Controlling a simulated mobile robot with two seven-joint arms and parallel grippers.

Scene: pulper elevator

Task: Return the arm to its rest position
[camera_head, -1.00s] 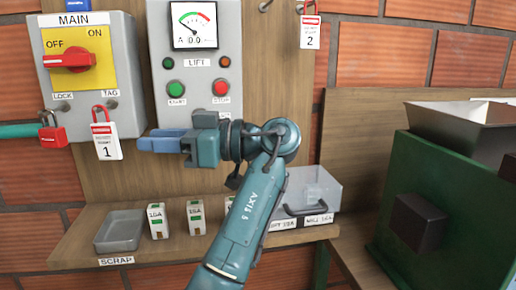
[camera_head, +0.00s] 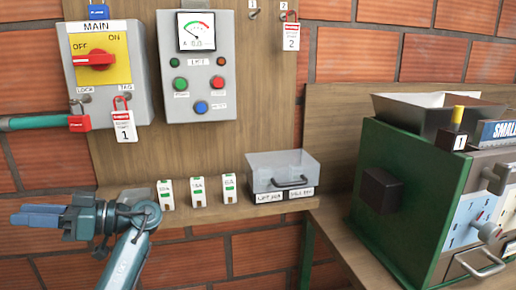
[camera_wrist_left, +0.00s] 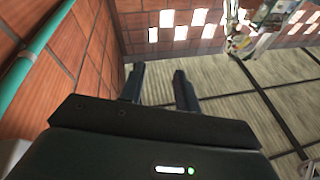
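My left gripper (camera_head: 38,217) is at the lower left of the head view, in front of the shelf's left end, with its blue fingers pointing left. In the left wrist view its two dark fingers (camera_wrist_left: 159,86) stand apart with nothing between them, above the floor and beside the brick wall. My left arm comes up from the bottom edge and hides the left part of the shelf. My right gripper is not in view.
The MAIN switch box (camera_head: 108,68) and LIFT panel (camera_head: 198,65) hang on a wooden board above. The shelf (camera_head: 240,208) carries several small breakers and a clear-lidded box (camera_head: 282,174). A green machine (camera_head: 405,195) stands right. A teal pipe (camera_head: 35,122) runs along the left wall.

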